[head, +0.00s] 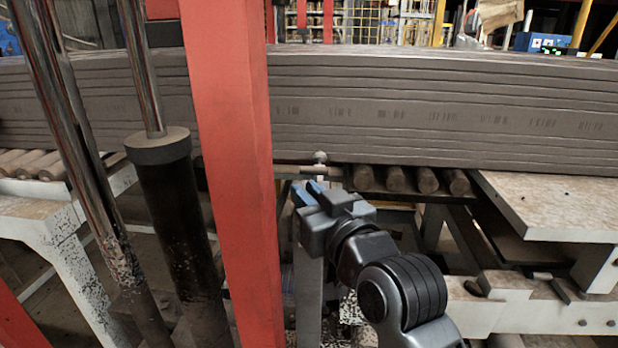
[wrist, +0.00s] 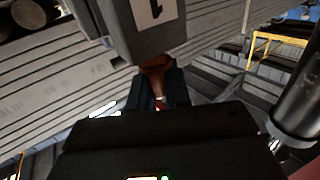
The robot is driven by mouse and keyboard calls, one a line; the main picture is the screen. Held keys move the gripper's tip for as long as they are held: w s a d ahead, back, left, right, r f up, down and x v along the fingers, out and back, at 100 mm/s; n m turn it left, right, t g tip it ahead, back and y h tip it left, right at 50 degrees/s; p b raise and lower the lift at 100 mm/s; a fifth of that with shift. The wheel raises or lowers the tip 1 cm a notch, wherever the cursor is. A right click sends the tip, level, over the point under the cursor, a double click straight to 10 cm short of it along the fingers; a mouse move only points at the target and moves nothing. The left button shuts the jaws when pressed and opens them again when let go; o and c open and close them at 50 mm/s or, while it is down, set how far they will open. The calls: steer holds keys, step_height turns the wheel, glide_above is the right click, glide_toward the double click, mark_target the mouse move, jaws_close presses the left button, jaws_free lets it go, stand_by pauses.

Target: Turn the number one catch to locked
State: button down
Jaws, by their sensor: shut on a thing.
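In the wrist view a grey block marked with a "1" on a white label (wrist: 146,10) hangs at the top centre. The number one catch shows below it as a short reddish-brown lever (wrist: 155,66). My gripper (wrist: 155,88) has its dark fingers shut on this lever; they hide its lower end. In the head view my gripper (head: 309,190) is just right of the red post, below the roller bed's edge. The catch cannot be made out clearly there. I cannot tell whether it is set to locked.
A thick red post (head: 237,160) stands close left of my gripper, with a dark cylinder (head: 178,220) beyond it. A long stack of grey-brown slabs (head: 430,110) lies across the rollers (head: 427,180). A pale metal table (head: 555,205) is at the right.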

steer(key=shift+a+r+m+t+h+p, duration=0.15)
steer(key=shift+m+t+h+p, duration=0.55)
steer(key=shift+h, duration=0.4)
steer(key=shift+m+h, duration=0.7)
steer(key=shift+h, duration=0.2)
steer(key=shift+m+t+h, duration=0.4)
steer(key=shift+m+h, duration=0.1)
steer(key=shift+h, duration=0.2)
steer(key=c, duration=1.2)
jaws_free()
steer(key=shift+o, duration=0.2)
steer(key=shift+r, duration=0.4)
step_height(320, 180, up, 3)
steer(key=shift+r+b, duration=0.1)
steer(key=shift+b, duration=0.35)
steer(key=s+d+r, duration=0.3)
steer(key=d+r, duration=0.3)
steer(key=d, duration=0.5)
steer(key=shift+d+r+b, duration=0.3)
steer(key=shift+r+b, duration=0.05)
